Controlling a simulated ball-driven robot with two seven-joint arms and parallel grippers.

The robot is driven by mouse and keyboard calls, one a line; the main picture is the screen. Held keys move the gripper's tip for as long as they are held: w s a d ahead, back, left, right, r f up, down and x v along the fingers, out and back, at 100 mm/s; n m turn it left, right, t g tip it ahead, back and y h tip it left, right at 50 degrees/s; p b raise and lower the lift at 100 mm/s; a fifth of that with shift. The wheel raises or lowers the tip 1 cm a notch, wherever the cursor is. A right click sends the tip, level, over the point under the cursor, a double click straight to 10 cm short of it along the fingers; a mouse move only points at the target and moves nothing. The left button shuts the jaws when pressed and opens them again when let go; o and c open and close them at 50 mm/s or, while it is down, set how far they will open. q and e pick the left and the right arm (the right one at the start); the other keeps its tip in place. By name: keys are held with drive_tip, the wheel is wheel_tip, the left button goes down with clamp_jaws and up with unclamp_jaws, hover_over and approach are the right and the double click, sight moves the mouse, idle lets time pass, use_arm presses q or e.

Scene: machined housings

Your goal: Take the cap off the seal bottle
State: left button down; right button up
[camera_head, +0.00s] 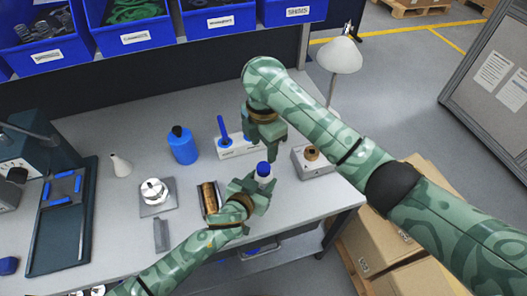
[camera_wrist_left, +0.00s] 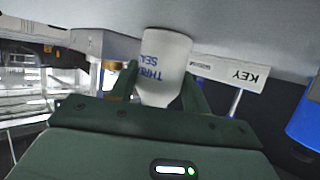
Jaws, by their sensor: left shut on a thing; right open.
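The seal bottle (camera_head: 265,178) is a small white bottle with a blue cap (camera_head: 263,167) on top. My left gripper (camera_head: 258,184) is shut around the bottle body and holds it near the middle of the bench. In the left wrist view the white bottle (camera_wrist_left: 163,62), with blue lettering, sits between the two green fingers; its cap cannot be made out there. My right gripper (camera_head: 264,146) is open and points down just above the cap. Whether its fingertips touch the cap cannot be told.
A grey box with a brass-coloured part (camera_head: 313,160) is to the right. A blue bottle (camera_head: 183,147), a metal part on a plate (camera_head: 155,195) and a bronze cylinder in a holder (camera_head: 209,197) are to the left.

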sight(264, 167)
drive_tip(key=m, duration=0.6)
drive_tip(key=shift+m, duration=0.3)
drive_tip(key=m, duration=1.2)
drive_tip(key=shift+m, duration=0.4)
drive_tip(key=m, duration=1.5)
drive_tip(key=shift+f, duration=0.3)
drive_tip(key=shift+m, duration=0.3)
wheel_tip(264, 167, down, 7)
drive_tip(key=shift+f, duration=0.2)
drive_tip(key=shift+c, duration=0.2)
